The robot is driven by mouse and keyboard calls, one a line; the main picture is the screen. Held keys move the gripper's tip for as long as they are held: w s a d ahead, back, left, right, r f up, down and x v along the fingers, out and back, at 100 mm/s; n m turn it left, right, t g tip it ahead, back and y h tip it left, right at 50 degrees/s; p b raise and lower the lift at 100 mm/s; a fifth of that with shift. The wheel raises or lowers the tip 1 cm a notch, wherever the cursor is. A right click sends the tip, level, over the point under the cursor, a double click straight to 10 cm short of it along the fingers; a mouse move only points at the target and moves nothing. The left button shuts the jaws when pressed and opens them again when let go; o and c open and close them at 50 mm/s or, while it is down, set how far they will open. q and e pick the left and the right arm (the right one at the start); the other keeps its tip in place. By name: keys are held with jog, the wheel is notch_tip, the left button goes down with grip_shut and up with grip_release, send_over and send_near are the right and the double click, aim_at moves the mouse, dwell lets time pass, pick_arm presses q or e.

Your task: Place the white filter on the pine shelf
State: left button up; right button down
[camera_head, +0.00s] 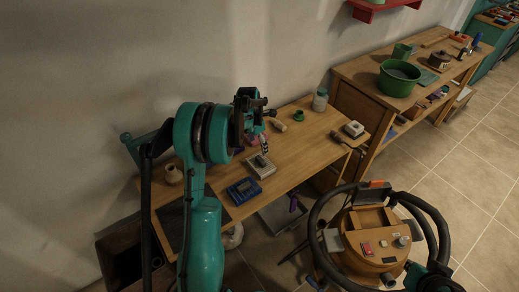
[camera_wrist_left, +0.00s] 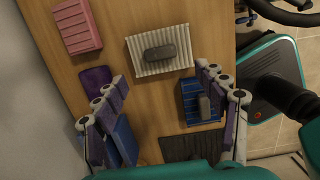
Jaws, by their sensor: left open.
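The white filter (camera_wrist_left: 135,53) is a pleated, pale block lying flat on the wooden workbench in the left wrist view, with a grey rounded object (camera_wrist_left: 160,53) on top. In the head view a white block that looks like it (camera_head: 260,170) lies mid-bench. My left gripper (camera_wrist_left: 162,78) is open above the bench, its fingertips on either side of the view below the filter, with nothing between them. In the head view my left arm covers part of the bench, and its fingers are hard to make out. I cannot tell for certain which surface is the pine shelf. My right gripper is not in view.
A blue tray (camera_head: 243,190) lies beside the filter. A pink box (camera_wrist_left: 77,27) and a purple object (camera_wrist_left: 95,78) also lie on the bench (camera_head: 315,160). A second bench at right holds a green bowl (camera_head: 397,79). A round wooden-topped unit (camera_head: 375,240) stands in front.

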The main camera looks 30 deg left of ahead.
pick_arm(q)
jog(key=s+d+r+m+t, duration=0.2)
jog(key=s+d+r+m, duration=0.7)
jog(key=d+r+m, duration=0.55)
jog(key=s+d+m+t, duration=0.1)
jog(key=s+d+m, duration=0.3)
jog(key=s+m, duration=0.3)
jog(key=s+d+m+t, duration=0.2)
jog(key=s+d+m, duration=0.2)
jog(key=s+m, duration=0.4)
jog(key=shift+s+d+r+m+t+y, duration=0.15)
jog(key=shift+s+d+m+t+y, duration=0.2)
jog(key=shift+m, duration=0.7)
